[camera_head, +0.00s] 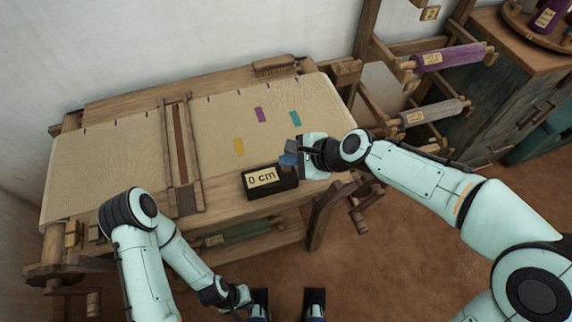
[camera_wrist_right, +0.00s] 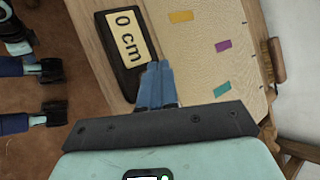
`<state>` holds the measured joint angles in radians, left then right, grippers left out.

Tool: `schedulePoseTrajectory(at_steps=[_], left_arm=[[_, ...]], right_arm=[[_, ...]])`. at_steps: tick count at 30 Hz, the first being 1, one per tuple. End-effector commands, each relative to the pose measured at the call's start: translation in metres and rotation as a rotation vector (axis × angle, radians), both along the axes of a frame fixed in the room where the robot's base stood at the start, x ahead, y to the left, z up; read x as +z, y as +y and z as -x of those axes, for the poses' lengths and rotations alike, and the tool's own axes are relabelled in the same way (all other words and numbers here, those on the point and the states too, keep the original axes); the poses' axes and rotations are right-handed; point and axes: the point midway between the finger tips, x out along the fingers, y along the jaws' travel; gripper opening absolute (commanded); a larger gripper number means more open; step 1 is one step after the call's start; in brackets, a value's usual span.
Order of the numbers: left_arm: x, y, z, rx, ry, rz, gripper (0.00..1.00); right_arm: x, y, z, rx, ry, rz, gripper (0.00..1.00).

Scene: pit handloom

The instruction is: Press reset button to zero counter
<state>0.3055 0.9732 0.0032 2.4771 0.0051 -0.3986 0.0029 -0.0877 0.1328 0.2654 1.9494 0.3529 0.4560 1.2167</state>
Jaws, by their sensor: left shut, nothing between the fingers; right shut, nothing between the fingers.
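The counter (camera_head: 262,178) is a small black box with a pale display reading "0 cm", at the loom's front edge. It also shows in the right wrist view (camera_wrist_right: 124,38), with the same reading. My right gripper (camera_head: 286,160) is shut and empty, its blue fingertips at the counter's right end. In the right wrist view the fingertips (camera_wrist_right: 155,66) overlap the box's edge; I cannot tell if they touch it. I see no distinct reset button; the fingers may cover it. My left gripper (camera_head: 245,298) is low in front of the loom, away from the counter, shut and empty.
Cream cloth (camera_head: 225,135) with yellow, purple and teal patches covers the loom. A wooden beater (camera_head: 180,145) crosses it left of the counter. A rack with purple (camera_head: 450,58) and grey (camera_head: 432,112) rolls stands to the right. Brown floor (camera_head: 400,250) lies in front.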

Motion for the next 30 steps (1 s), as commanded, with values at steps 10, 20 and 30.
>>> schedulePoseTrajectory(at_steps=[10,20,30], left_arm=[[0.0,0.0,0.0,0.0,0.0,0.0,0.0],[-0.0049,0.0001,0.001,0.001,0.001,0.0,0.0],[-0.0046,0.0001,0.0009,0.0,0.001,0.0,0.0]], right_arm=[[0.0,0.0,0.0,0.0,0.0,0.0,0.0],[-0.0089,0.0,0.0001,-0.001,0.001,0.0,0.0],[-0.0087,0.0,0.0,0.0,0.0,0.0,0.0]])
